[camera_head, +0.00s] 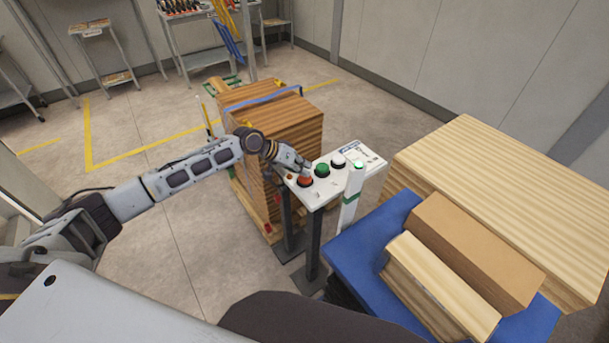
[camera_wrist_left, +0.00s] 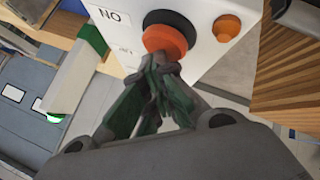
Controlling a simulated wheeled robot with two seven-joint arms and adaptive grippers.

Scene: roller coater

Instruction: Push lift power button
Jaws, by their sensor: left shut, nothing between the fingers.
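A white control panel (camera_head: 318,196) stands on dark posts in the middle of the head view. It carries a red-orange button (camera_head: 305,181), a green button (camera_head: 322,170), a white button (camera_head: 338,160) and a small orange lamp or button (camera_head: 290,176). My left gripper (camera_head: 304,166) is shut and empty, right at the red-orange button. In the left wrist view, the closed fingertips (camera_wrist_left: 160,62) overlap the lower edge of the red-orange button (camera_wrist_left: 165,40); I cannot tell whether they touch it. The small orange one (camera_wrist_left: 226,27) sits beside it. My right gripper is not in view.
A stack of brown boards (camera_head: 275,115) stands behind the panel. A slim white post with a green light (camera_head: 350,195) stands at its right. A blue lift table (camera_head: 350,245) with wood blocks and a large pale board stack (camera_head: 500,190) fill the right.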

